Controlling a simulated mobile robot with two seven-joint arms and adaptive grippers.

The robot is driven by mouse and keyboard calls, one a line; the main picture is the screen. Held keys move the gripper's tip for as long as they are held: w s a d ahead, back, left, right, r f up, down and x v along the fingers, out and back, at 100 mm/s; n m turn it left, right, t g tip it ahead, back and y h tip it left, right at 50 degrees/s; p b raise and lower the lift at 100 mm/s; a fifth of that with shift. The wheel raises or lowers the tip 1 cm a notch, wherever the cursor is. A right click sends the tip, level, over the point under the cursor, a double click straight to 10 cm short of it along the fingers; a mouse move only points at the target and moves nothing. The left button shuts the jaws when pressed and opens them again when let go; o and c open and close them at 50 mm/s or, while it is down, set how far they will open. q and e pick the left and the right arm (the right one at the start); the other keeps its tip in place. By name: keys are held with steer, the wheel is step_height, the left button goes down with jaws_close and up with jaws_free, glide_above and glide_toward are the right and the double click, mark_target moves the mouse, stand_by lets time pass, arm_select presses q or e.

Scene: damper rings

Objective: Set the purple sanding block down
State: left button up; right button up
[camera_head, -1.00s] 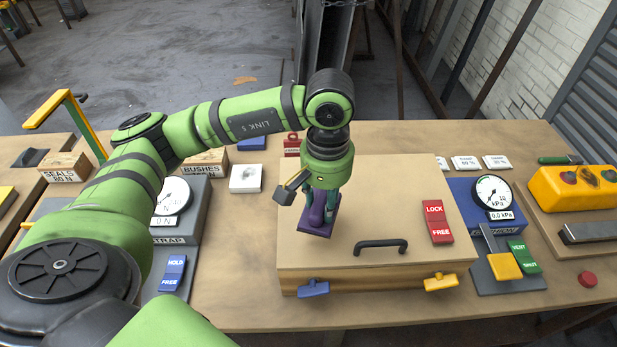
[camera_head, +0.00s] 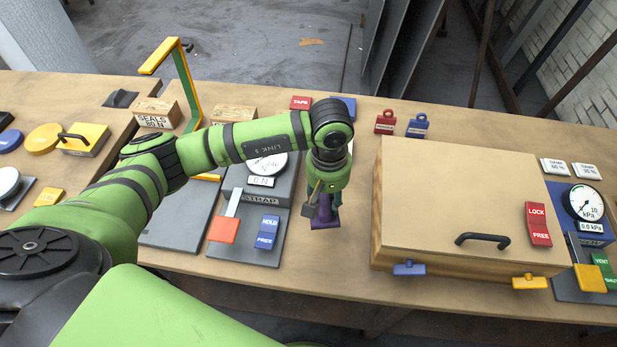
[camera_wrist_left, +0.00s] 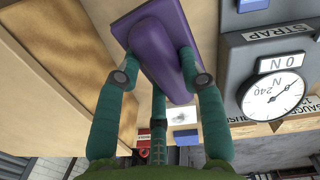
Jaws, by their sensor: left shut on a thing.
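The purple sanding block (camera_head: 324,217) is held in my left gripper (camera_head: 326,198), over the strip of table between the strap gauge unit and the wooden box. In the left wrist view the block (camera_wrist_left: 158,48) shows its flat base and rounded grip, with the teal fingers of the left gripper (camera_wrist_left: 160,85) closed around the grip. Whether the base touches the table cannot be told. My right gripper is not in view.
The wooden box (camera_head: 460,190) with a black handle (camera_head: 483,240) stands right of the block. The strap gauge unit (camera_head: 285,190) with its hold/free switch (camera_head: 267,232) stands close on the left. Bare table (camera_head: 345,250) lies in front of the block.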

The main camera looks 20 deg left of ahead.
arm_select(q)
steer(key=d+f, duration=0.1)
steer(key=d+f+n, duration=0.1)
steer(key=f, duration=0.1)
steer(key=shift+w+d+n+p, duration=0.1)
steer(key=shift+w+n+p, duration=0.1)
steer(key=shift+n+p, duration=0.15)
steer(key=shift+d+f, duration=0.15)
steer(key=shift+f, duration=0.15)
steer(key=shift+f+n, duration=0.15)
steer(key=shift+n, duration=0.1)
steer(key=shift+a, duration=0.3)
steer(key=shift+d+b, duration=0.1)
steer(key=shift+b, duration=0.2)
steer(key=shift+f+b, duration=0.15)
steer(key=shift+b, duration=0.15)
step_height(320, 180, down, 4)
steer(key=b, duration=0.4)
steer(key=shift+f+b, duration=0.35)
steer(key=shift+b, duration=0.15)
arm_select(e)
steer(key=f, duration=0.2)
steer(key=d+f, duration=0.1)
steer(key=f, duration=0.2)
